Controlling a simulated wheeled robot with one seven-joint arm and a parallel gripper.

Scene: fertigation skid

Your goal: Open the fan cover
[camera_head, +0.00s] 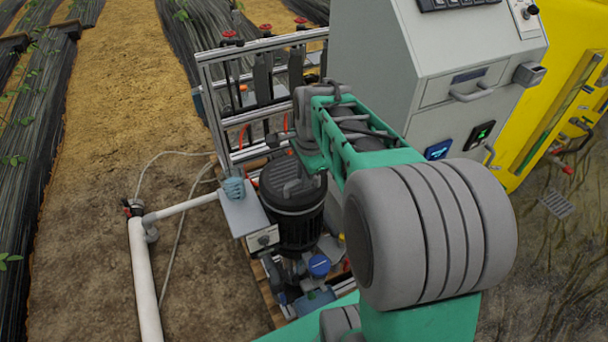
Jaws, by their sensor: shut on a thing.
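The fan cover (275,176) is the dark grey round cap on top of the black motor (294,232), left of the picture's middle. It looks seated on the motor, but its right part is hidden by my arm. My gripper (293,189) is low over the cap's right side, below my grey and green wrist. It is shut on the fan cover, though the fingertips and the exact point of contact are small and partly hidden.
A metal frame (206,100) with red-handled valves stands behind the motor. A grey control cabinet (385,60) is close on the right, with a yellow unit (572,60) beyond it. A white pipe (145,280) runs at the left. Open soil lies further left.

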